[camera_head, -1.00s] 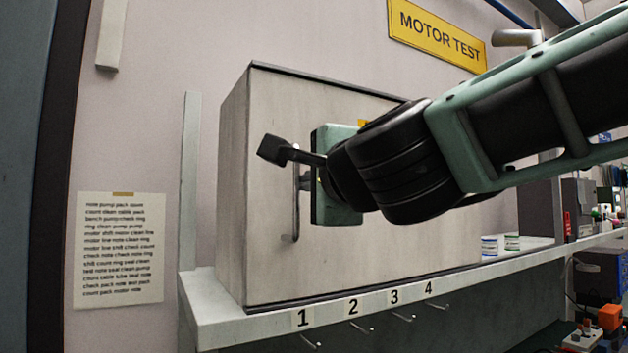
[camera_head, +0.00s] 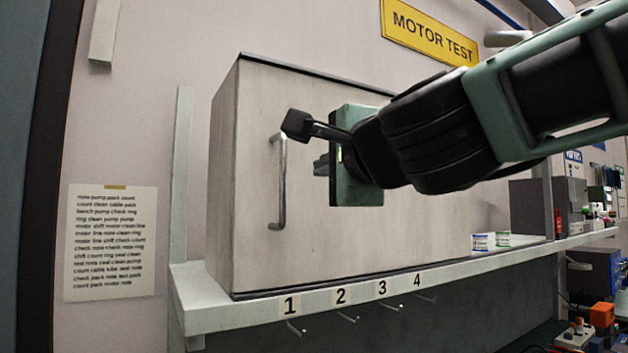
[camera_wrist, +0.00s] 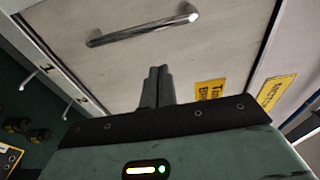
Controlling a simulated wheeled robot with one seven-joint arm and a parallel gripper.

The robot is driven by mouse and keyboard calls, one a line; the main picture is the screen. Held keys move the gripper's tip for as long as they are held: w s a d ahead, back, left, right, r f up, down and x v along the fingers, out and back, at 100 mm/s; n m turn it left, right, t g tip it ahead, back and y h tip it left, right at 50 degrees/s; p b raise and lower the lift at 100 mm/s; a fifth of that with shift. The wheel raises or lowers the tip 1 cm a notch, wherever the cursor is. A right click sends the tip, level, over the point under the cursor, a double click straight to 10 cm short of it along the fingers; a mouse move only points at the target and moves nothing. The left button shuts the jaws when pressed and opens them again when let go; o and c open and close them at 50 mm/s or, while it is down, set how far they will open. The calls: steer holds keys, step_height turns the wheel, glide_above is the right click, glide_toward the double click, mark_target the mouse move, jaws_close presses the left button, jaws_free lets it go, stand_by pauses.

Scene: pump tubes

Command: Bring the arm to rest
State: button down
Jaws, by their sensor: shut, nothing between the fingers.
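My gripper (camera_head: 322,165) is in front of the pale cabinet (camera_head: 255,235), to the right of its upright metal handle (camera_head: 281,180) in the head view. The cabinet door is closed. In the wrist view my gripper's two fingers (camera_wrist: 157,84) are together with nothing between them. The handle also shows in the wrist view (camera_wrist: 143,30), beyond the fingertips and apart from them. The gripper's body and my arm hide part of the cabinet front in the head view.
The cabinet stands on a white shelf (camera_head: 215,318) with numbered labels and several small hooks beneath. Small tubs (camera_head: 484,241) stand on the shelf to the right. A yellow MOTOR TEST sign (camera_head: 430,30) is on the wall above. A paper note (camera_head: 111,243) hangs at the left.

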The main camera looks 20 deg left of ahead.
steer(key=b+v, duration=0.1)
steer(key=v, duration=0.5)
steer(key=shift+w+d+f, duration=0.1)
steer(key=shift+w+d, duration=0.05)
steer(key=shift+w, duration=0.05)
steer(key=s+d+f+n+g+h+b, duration=0.1)
steer(key=s+f+n+g+b, duration=0.2)
steer(key=f, duration=0.8)
steer(key=s+d+f+n+g+h, duration=0.1)
steer(key=d+f+n+g, duration=0.3)
steer(key=f, duration=0.7)
steer(key=s+a+f+n+g+h+b, duration=0.1)
steer(key=s+f+n+g+b, duration=0.3)
steer(key=f, duration=0.6)
steer(key=s+d+f+n+g+h, duration=0.1)
steer(key=s+d+f+n+h, duration=0.2)
steer(key=s+d+f, duration=0.2)
steer(key=s+d+f+n+g+h, duration=0.2)
steer(key=s+d+f+n+h, duration=0.2)
steer(key=d+f, duration=0.8)
steer(key=shift+s+f, duration=0.4)
steer(key=shift+f, duration=0.3)
